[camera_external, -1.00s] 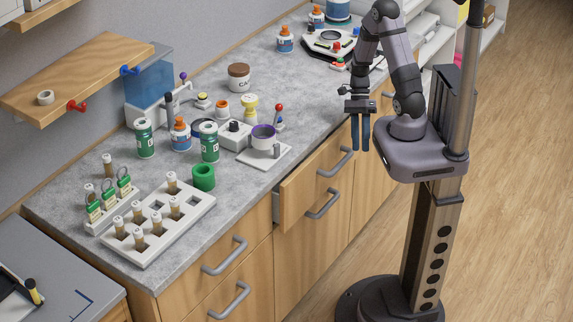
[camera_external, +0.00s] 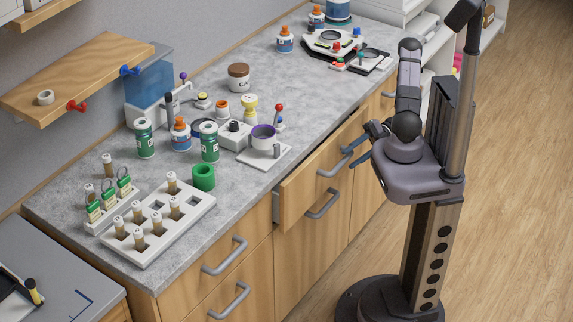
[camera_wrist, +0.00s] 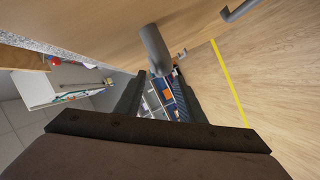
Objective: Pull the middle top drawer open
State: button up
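The middle top drawer (camera_external: 300,190) has a wooden front that stands out a little from the cabinet, with a narrow dark gap behind its top edge. Its grey bar handle (camera_external: 328,172) is on the front. My gripper (camera_external: 352,157) is at the right end of this handle, fingers pointing left. In the wrist view my gripper (camera_wrist: 157,90) has its two dark fingers spread apart. A grey handle bar (camera_wrist: 155,50) shows just beyond and between the fingertips. I cannot tell whether the fingers touch it.
A lower handle (camera_external: 322,204) sits below on the same cabinet column. The left drawers have handles (camera_external: 225,256) too. The grey countertop (camera_external: 285,95) above holds jars, bottles and a vial rack (camera_external: 160,228). The wooden floor (camera_external: 510,190) to the right is clear.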

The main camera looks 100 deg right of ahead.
aim_at(344, 163)
jog(key=shift+p+x, duration=0.3)
jog(key=shift+x, duration=3.3)
jog(key=shift+c, duration=0.6)
jog(key=shift+s+a, duration=0.1)
jog(key=shift+s, duration=0.05)
grip_shut()
